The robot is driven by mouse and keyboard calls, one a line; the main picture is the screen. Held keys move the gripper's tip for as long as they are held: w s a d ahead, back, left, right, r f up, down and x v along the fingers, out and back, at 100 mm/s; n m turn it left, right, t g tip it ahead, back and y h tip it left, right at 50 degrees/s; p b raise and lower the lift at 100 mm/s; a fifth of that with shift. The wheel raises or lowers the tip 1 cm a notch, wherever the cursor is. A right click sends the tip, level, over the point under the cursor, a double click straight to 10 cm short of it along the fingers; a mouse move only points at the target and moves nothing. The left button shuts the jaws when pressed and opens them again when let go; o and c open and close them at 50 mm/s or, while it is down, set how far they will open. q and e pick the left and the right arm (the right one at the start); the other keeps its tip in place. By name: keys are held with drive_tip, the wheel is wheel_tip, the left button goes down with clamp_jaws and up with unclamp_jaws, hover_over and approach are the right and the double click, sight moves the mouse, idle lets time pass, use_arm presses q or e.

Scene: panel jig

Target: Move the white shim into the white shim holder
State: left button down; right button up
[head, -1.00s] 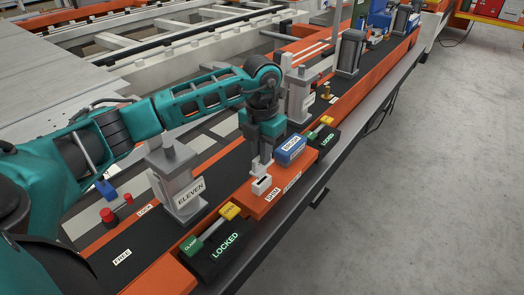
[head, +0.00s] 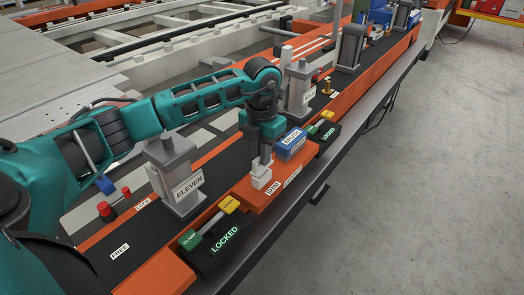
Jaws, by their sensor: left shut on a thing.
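My left gripper (head: 262,168) points straight down over an orange ledge and is shut on the white shim, which is mostly hidden between the pale fingers. The white shim holder (head: 261,184) is a small white block on the ledge, right below the fingertips, beside a label reading SHIM. The fingertips overlap the top of the holder in this view, and its dark slot is covered. I cannot tell how deep the shim sits in the slot. My right gripper is not in view.
A blue block (head: 291,144) stands just behind the holder on the orange ledge (head: 262,203). A grey post marked ELEVEN (head: 175,178) is to the left.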

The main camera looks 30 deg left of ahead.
use_arm(q)
drive_tip(key=shift+f+b, duration=0.55)
drive_tip(key=shift+f, duration=0.35)
drive_tip(key=c, duration=1.1)
unclamp_jaws()
drive_tip(key=shift+r, duration=0.15)
wheel_tip(320, 180, up, 13)
drive_tip(key=shift+p, duration=0.4)
drive_tip(key=shift+f, duration=0.2)
